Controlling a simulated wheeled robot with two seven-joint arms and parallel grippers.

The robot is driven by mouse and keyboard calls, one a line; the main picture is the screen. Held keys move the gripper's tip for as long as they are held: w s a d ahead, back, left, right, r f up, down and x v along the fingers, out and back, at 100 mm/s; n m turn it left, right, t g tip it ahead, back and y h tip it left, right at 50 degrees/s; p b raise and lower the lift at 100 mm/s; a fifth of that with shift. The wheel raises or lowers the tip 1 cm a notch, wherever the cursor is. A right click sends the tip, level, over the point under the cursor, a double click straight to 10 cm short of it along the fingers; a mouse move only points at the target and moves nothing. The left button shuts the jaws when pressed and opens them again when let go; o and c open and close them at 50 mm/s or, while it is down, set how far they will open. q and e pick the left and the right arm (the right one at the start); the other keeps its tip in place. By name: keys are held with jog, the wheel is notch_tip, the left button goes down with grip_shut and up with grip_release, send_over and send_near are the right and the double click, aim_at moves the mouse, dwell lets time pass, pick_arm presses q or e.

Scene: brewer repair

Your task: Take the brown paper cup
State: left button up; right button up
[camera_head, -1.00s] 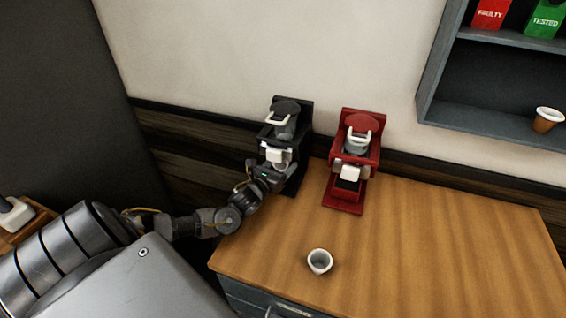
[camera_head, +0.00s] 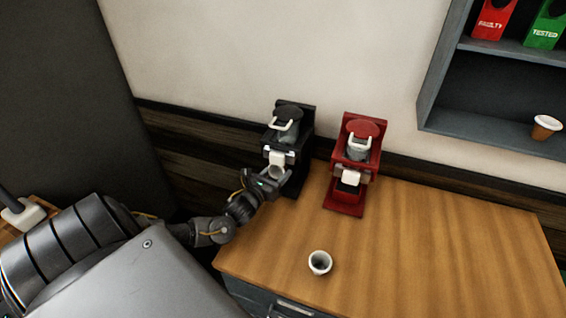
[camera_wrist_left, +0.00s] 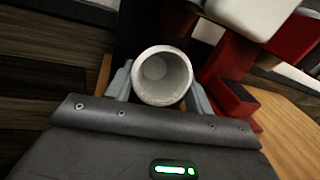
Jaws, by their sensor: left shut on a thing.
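A brown paper cup (camera_head: 546,127) with a white rim stands on the wall shelf at the far right. My left gripper (camera_head: 272,178) is far from it, at the front of the black brewer (camera_head: 288,140). The gripper is shut on a pale-rimmed cup (camera_wrist_left: 163,77), whose open mouth and empty inside face the left wrist camera. The held cup also shows at the gripper in the head view (camera_head: 277,172). Its outer colour is hidden. My right gripper is not in view.
A red brewer (camera_head: 352,165) stands right of the black one on the wooden counter (camera_head: 440,250). A white cup (camera_head: 320,263) stands near the counter's front edge. Red (camera_head: 492,20) and green (camera_head: 546,30) labelled bins are on the upper shelf. The counter's right side is clear.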

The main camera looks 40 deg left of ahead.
pick_arm(q)
jog(key=s+p, duration=0.2)
jog(key=s, duration=0.2)
jog(key=s+d+p, duration=0.1)
jog(key=s+p, duration=0.1)
jog(key=s, duration=0.2)
jog(key=s+p, duration=0.2)
jog(key=s, duration=0.2)
jog(key=shift+s+d+r, duration=0.15)
jog(key=shift+s+r, duration=0.05)
jog(key=shift+s, duration=0.15)
jog(key=shift+s+f+p, duration=0.1)
jog(key=shift+s+p, duration=0.25)
jog(key=shift+s, duration=0.25)
jog(key=shift+d+f, duration=0.1)
jog(key=shift+d, duration=0.05)
